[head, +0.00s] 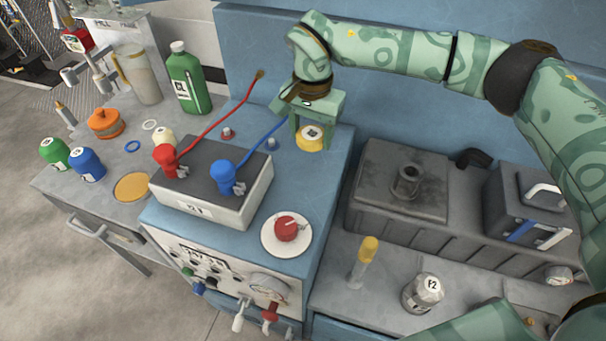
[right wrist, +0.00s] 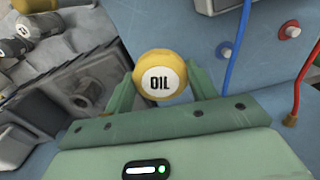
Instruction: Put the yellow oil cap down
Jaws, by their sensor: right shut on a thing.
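The yellow oil cap (head: 310,141) is a round yellow piece with a white top label. In the right wrist view the cap (right wrist: 160,77) shows the word OIL and sits between the two green fingers. My right gripper (head: 312,128) is shut on it, reaching down over the blue cabinet top (head: 325,175). The cap is low over the back right part of that top, and I cannot tell whether it touches the surface. My left gripper is not in view.
Left of the cap stands a battery-like box (head: 210,185) with red and blue clamps and cables. A red knob (head: 287,228) is on the front of the cabinet top. A dark grey tank (head: 400,185) stands to the right. A green bottle (head: 187,80) stands farther left.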

